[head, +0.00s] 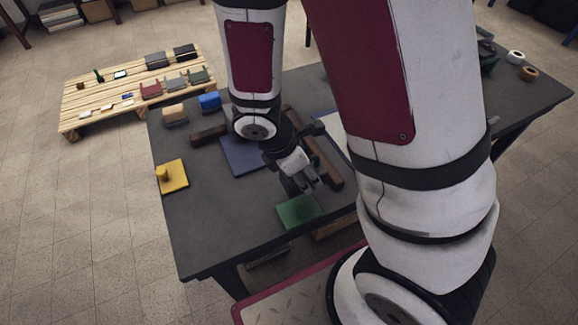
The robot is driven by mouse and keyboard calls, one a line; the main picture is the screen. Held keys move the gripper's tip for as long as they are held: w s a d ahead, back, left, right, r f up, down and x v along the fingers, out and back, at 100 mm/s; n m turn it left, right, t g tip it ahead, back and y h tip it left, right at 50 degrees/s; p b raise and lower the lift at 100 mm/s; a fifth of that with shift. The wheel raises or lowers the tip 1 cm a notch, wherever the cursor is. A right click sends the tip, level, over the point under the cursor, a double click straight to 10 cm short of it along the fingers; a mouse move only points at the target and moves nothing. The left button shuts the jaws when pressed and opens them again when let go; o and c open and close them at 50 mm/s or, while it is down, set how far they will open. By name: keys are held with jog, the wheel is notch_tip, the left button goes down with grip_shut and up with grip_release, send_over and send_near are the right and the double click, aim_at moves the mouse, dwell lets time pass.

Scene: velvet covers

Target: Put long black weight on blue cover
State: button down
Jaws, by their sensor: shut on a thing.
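The blue cover (243,156) lies flat on the dark table, partly hidden behind my arm. My gripper (311,186) is to the right of and nearer than the blue cover, above the table by the green cover (298,212). It is shut on a dark thing (290,187) that looks like the long black weight. The fingers and the dim picture hide much of its shape, and I cannot tell whether it touches the green cover.
A yellow cover (173,180) with a small yellow piece lies at left. Brown bars (209,134) lie near the blue cover. A blue block (209,102) and a tan block (175,115) stand at the far edge. The table's (205,235) front left is clear.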

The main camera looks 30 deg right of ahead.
jog(key=shift+w+a+f+b, duration=0.1)
jog(key=shift+w+b, duration=0.35)
jog(key=shift+b, duration=0.55)
jog(key=shift+w+a+f+b, duration=0.1)
jog(key=shift+w+b, duration=0.35)
jog(key=shift+b, duration=0.55)
jog(key=shift+w+b, duration=0.15)
jog(key=shift+b, duration=0.6)
jog(key=w, duration=0.4)
jog(key=w+a, duration=0.1)
jog(key=w, duration=0.3)
jog(key=w+a+f, duration=0.1)
jog(key=w, duration=0.3)
jog(key=shift+w+a, duration=0.2)
jog(key=shift+w, duration=0.2)
jog(key=shift+f, duration=1.8)
jog(key=shift+f, duration=0.15)
jog(key=c, duration=0.7)
grip_release()
